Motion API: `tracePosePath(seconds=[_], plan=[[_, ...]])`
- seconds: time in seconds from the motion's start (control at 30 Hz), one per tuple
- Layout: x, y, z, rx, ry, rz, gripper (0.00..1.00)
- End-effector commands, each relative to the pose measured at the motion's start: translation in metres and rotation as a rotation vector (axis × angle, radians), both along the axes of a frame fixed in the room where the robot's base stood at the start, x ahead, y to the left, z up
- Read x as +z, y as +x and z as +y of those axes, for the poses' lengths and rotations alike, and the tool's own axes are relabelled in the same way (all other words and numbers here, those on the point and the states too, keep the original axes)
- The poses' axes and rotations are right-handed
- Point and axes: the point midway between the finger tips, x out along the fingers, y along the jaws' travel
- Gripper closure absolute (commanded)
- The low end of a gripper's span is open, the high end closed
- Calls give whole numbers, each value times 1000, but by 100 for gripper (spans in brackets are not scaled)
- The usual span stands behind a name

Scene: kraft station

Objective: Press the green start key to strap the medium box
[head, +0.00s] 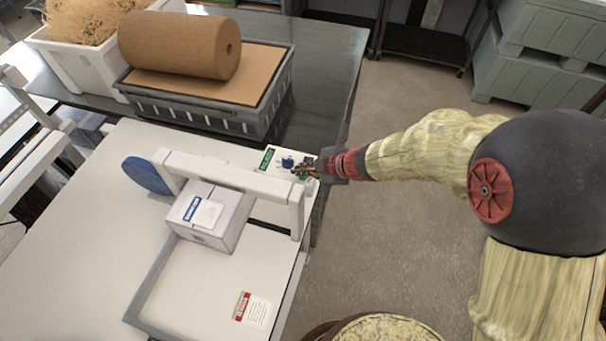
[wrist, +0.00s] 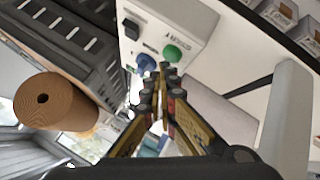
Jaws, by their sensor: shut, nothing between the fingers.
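The green start key (wrist: 173,53) is a round green button on the white control panel (wrist: 190,22) in the wrist view. A blue knob (wrist: 147,62) and a black switch (wrist: 131,28) are on the same panel. My gripper (wrist: 165,68) is shut and empty, its tips close to the green key; I cannot tell whether they touch it. In the head view my gripper (head: 303,168) is over the right end of the panel and mostly hides the key. The medium box (head: 210,216), white with a blue-and-white label, stands under the strapping machine's white arch (head: 230,174).
A grey crate (head: 205,118) with a brown paper roll (head: 180,45) stands behind the machine. A blue disc (head: 147,176) is at the arch's left. A red-and-white label (head: 253,309) lies on the white worktop (head: 75,275). Floor right of the table is open.

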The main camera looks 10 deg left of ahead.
Motion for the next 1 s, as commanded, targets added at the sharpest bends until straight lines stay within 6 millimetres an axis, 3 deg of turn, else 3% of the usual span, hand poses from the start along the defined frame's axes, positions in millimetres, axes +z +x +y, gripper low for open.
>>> tracePosePath(seconds=[1.0], plan=[[-9, 0, 0, 0, 0, 0, 100]])
